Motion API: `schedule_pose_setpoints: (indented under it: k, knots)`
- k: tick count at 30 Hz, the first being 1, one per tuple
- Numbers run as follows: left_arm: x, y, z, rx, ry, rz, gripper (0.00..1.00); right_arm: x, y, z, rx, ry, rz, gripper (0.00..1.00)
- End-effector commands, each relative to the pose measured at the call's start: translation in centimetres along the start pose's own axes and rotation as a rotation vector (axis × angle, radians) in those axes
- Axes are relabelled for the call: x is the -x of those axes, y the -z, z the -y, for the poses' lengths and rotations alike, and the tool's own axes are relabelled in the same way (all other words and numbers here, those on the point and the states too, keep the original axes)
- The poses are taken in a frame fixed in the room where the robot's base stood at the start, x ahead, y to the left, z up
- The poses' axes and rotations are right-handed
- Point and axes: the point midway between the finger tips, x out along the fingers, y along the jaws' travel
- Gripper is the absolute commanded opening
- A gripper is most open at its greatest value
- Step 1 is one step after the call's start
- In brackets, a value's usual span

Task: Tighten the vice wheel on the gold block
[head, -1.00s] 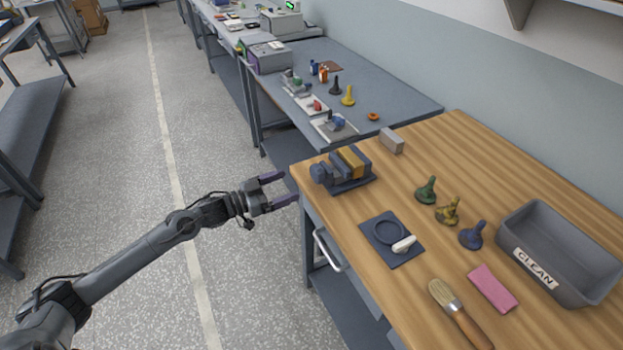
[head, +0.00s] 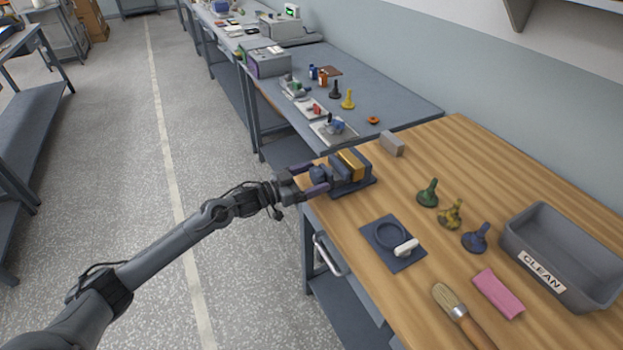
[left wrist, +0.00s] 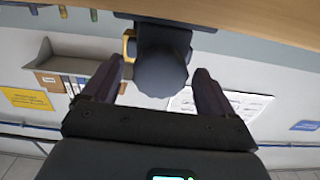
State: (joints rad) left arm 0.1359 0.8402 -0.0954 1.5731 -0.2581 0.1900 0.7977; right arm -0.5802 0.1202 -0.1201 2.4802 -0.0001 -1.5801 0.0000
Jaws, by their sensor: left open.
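The dark blue-grey vice (head: 362,183) sits near the left edge of the wooden bench, with the gold block (head: 350,164) between its jaws. Its wheel (head: 319,175) faces left toward my left arm. My left gripper (head: 312,180) is open, with one finger on the far side of the wheel and one on the near side. In the left wrist view the wheel (left wrist: 160,76) shows between the two spread fingers, with visible gaps on both sides. A sliver of the gold block (left wrist: 129,44) shows behind it. My right gripper is not in view.
A grey block (head: 391,144) lies behind the vice. A dark pad (head: 380,236) with a ring and white piece lies in front of it. Several bobbin-like pieces, a brush (head: 455,305), a pink cloth (head: 497,293) and a grey CLEAN bin (head: 513,240) are to the right.

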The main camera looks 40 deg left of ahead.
Motion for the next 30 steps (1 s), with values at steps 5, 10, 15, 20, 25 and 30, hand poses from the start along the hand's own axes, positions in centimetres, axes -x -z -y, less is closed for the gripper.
schedule_pose_setpoints:
  k: [5, 10, 15, 20, 25, 30]
  knots:
    - [0.00, -0.02, -0.01, 0.000, 0.000, 0.000, 0.86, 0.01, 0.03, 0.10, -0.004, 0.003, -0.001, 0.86]
    - [0.01, -0.03, -0.02, 0.000, 0.000, 0.000, 0.65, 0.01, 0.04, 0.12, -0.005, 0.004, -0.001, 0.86]
    - [0.02, -0.03, -0.02, 0.000, -0.001, 0.000, 0.39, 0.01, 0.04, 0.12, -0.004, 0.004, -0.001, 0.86]
    - [0.02, -0.01, -0.03, -0.003, -0.001, 0.000, 0.30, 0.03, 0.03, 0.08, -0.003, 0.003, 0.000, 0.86]
    - [0.01, 0.05, -0.04, -0.034, -0.002, 0.000, 0.30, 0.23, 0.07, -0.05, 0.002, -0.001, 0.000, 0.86]
    - [-0.01, 0.11, -0.08, -0.115, -0.003, 0.000, 0.30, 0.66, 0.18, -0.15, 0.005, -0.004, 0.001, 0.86]
